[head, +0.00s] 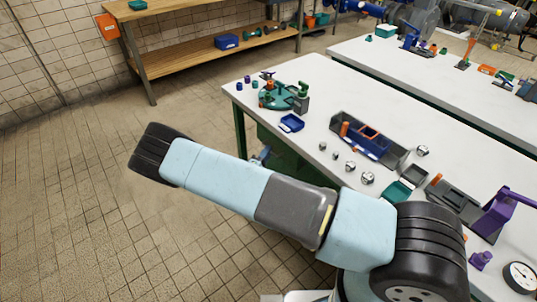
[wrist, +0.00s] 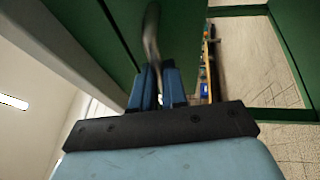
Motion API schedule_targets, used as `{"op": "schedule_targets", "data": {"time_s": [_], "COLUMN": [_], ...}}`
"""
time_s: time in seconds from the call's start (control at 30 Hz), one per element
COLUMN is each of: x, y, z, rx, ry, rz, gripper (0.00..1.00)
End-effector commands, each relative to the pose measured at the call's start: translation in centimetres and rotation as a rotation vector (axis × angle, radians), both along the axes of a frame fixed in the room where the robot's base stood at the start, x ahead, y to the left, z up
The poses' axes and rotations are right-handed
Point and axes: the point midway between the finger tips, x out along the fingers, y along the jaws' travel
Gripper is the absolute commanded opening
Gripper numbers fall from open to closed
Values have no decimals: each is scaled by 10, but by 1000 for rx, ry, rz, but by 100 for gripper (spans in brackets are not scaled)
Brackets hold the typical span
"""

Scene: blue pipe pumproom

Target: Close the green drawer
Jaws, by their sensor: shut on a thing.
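The green drawer (wrist: 183,35) fills the upper middle of the wrist view, with a curved metal handle (wrist: 151,40) across its front. My gripper (wrist: 160,78) is shut on this handle, with a blue finger on each side of the bar. In the head view, dark green panelling (head: 285,150) shows under the white tabletop, and part of my gripper (head: 261,156) shows beside it. My arm covers much of that area. How far the drawer stands open cannot be told.
The white workbench (head: 330,90) carries a teal turntable (head: 283,97), a blue tray (head: 291,123), a grey toolbox (head: 368,140) and small metal parts. A wooden shelf bench (head: 200,45) stands at the back. The tiled floor at left is clear.

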Motion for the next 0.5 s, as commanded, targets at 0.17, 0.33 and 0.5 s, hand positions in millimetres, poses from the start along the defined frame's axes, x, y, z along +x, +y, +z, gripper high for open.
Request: {"op": "schedule_targets", "data": {"time_s": [0.17,0.33,0.5], "x": [1,1,0], "y": [-4,-5,-2], "z": [-2,-2,-1], "rx": [-1,-2,-2], "ry": [6,5,3], "rz": [-4,-5,-1], "gripper": [0,23,37]}}
